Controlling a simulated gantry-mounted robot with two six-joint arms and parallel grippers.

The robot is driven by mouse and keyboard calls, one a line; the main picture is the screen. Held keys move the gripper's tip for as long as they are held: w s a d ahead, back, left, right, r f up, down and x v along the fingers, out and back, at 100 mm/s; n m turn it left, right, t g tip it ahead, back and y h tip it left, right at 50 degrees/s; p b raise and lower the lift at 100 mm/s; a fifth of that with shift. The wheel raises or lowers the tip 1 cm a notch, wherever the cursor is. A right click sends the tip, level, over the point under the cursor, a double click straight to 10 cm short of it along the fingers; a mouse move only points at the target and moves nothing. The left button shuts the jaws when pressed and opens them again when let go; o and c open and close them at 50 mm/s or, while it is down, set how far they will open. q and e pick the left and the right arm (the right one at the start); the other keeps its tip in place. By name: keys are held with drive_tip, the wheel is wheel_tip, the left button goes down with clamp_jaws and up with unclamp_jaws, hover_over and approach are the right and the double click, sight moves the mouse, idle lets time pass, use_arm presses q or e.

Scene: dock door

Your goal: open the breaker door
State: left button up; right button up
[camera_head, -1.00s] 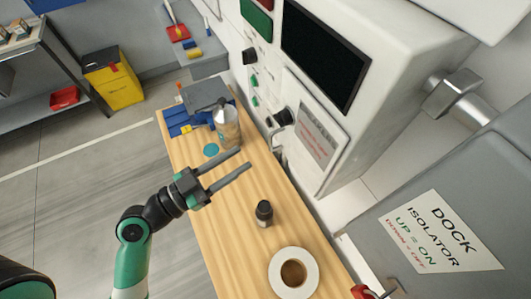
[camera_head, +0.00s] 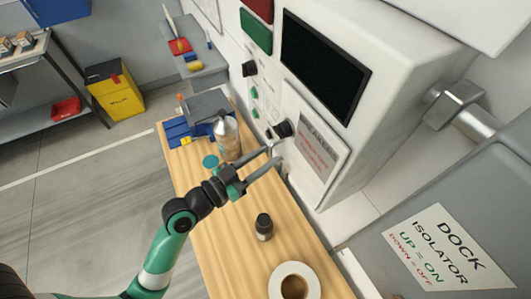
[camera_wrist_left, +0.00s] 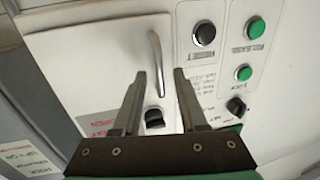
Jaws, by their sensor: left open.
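The breaker door (camera_head: 314,150) is a pale panel with a printed label on the side of the white cabinet, and it looks shut. It also shows in the left wrist view (camera_wrist_left: 85,62), with a grey bar handle (camera_wrist_left: 155,52) near its right edge and a black knob (camera_wrist_left: 154,118) below. My left gripper (camera_head: 273,157) is open close in front of the door. In the left wrist view its fingertips (camera_wrist_left: 160,73) appear on either side of the handle's lower end; I cannot tell whether they touch it. My right gripper is not in view.
The wooden bench (camera_head: 215,228) below holds a bottle (camera_head: 227,136), a small dark jar (camera_head: 264,227), a tape roll (camera_head: 294,284) and blue items. Buttons and a rotary knob (camera_wrist_left: 236,106) sit right of the door in the wrist view. A grey isolator box (camera_head: 490,190) stands at right.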

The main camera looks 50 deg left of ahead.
use_arm(q)
drive_tip(key=shift+w, duration=0.3)
drive_tip(key=shift+c, duration=0.4)
clamp_jaws()
idle(0.9)
